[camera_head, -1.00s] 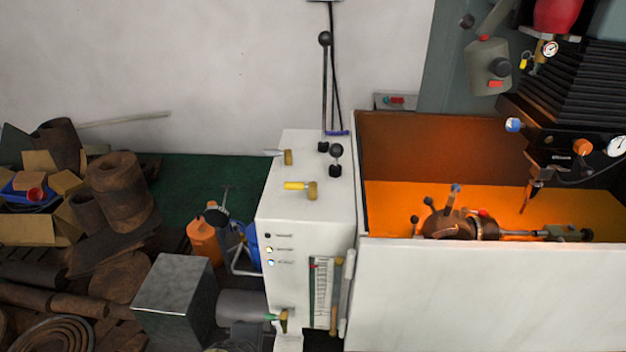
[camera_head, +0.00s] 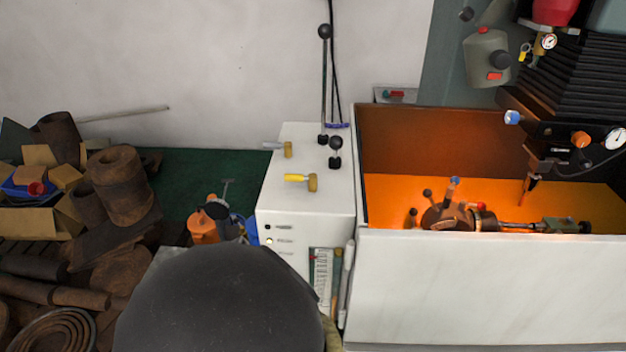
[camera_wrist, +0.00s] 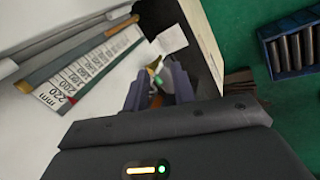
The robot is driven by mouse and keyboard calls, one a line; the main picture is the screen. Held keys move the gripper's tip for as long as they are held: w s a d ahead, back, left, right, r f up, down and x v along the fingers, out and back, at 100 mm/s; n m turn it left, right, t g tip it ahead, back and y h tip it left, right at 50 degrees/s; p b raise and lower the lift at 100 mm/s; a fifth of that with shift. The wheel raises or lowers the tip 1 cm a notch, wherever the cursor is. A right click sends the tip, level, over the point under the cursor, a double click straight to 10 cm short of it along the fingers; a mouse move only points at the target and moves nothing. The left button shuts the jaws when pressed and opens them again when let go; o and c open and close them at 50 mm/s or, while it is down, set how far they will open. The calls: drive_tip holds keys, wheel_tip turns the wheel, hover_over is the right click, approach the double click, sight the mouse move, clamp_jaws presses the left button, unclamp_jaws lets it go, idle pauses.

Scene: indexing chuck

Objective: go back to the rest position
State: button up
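My gripper (camera_wrist: 157,90) shows in the wrist view, with its two dark fingers apart. Nothing is clearly held between them. A small green and yellow handle (camera_wrist: 154,70) shows at or just beyond the fingertips; I cannot tell whether they touch it. In the head view a dark rounded part of my arm fills the bottom middle, and my gripper is hidden there. The brown indexing chuck (camera_head: 447,213) with ball-ended levers sits inside the orange-lit machine enclosure, well right of my arm.
A white cabinet (camera_head: 285,205) with levers on top stands just beyond my arm. The white enclosure wall (camera_head: 480,285) is to the right. Rusty metal parts (camera_head: 122,185) are piled at left. A ruler (camera_wrist: 90,70) and a blue tray of dark rods (camera_wrist: 290,45) show in the wrist view.

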drive_tip(key=d+r+m+g, duration=0.1)
drive_tip(key=d+r+m, duration=0.2)
drive_tip(key=d+m, duration=0.3)
drive_tip(key=w+d+r+m+y, duration=0.1)
drive_tip(key=d+r+m, duration=0.3)
drive_tip(key=d, duration=0.9)
drive_tip(key=m, duration=0.2)
drive_tip(key=shift+w+d+r+m+g, duration=0.2)
drive_tip(key=shift+w+m+g, duration=0.1)
drive_tip(key=shift+m+g, duration=0.1)
